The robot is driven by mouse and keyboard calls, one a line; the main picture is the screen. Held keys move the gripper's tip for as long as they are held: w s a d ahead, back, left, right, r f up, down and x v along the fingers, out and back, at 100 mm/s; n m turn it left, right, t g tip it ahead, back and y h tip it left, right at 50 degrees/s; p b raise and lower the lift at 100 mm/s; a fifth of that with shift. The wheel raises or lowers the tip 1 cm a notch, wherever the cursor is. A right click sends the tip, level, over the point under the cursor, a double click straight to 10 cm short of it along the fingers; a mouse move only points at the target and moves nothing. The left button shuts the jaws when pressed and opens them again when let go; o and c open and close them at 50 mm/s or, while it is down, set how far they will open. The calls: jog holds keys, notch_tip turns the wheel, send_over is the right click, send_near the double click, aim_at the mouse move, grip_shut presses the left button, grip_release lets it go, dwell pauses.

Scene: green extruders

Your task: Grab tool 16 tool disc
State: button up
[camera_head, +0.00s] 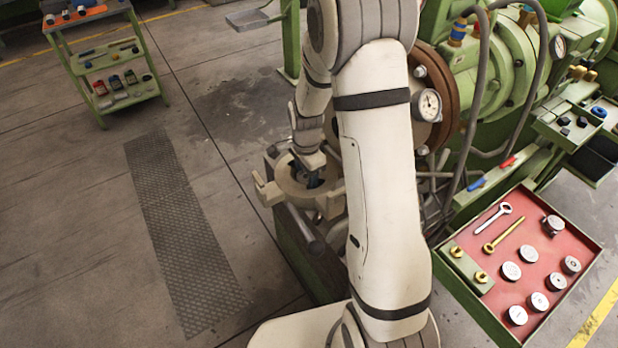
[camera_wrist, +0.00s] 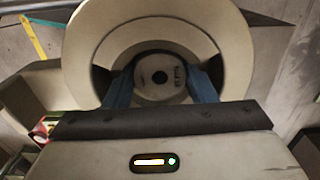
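In the wrist view a grey round disc (camera_wrist: 160,95) with a dark centre hole and a small dark marking, too blurred to read, sits inside a wide beige ring holder (camera_wrist: 90,50). The blue fingers of my gripper (camera_wrist: 162,85) reach into the ring, one on each side of the disc. I see no clear gap at its edges, but cannot tell whether they press on it. In the head view my gripper (camera_head: 314,178) points down into the ring holder (camera_head: 290,182), left of my arm; the disc there is mostly hidden. I cannot read a 16 anywhere.
A red-lined tray (camera_head: 552,240) at right holds several round discs (camera_head: 528,254) and wrench-like tools (camera_head: 505,228). The green extruder (camera_head: 500,90) stands behind, with hoses and a gauge (camera_head: 428,105). A green shelf cart (camera_head: 112,65) stands far left. The floor at left is clear.

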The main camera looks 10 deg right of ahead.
jog(key=c, duration=0.5)
jog(key=shift+w, duration=0.1)
jog(key=shift+c, duration=0.4)
jog(key=shift+r, duration=0.15)
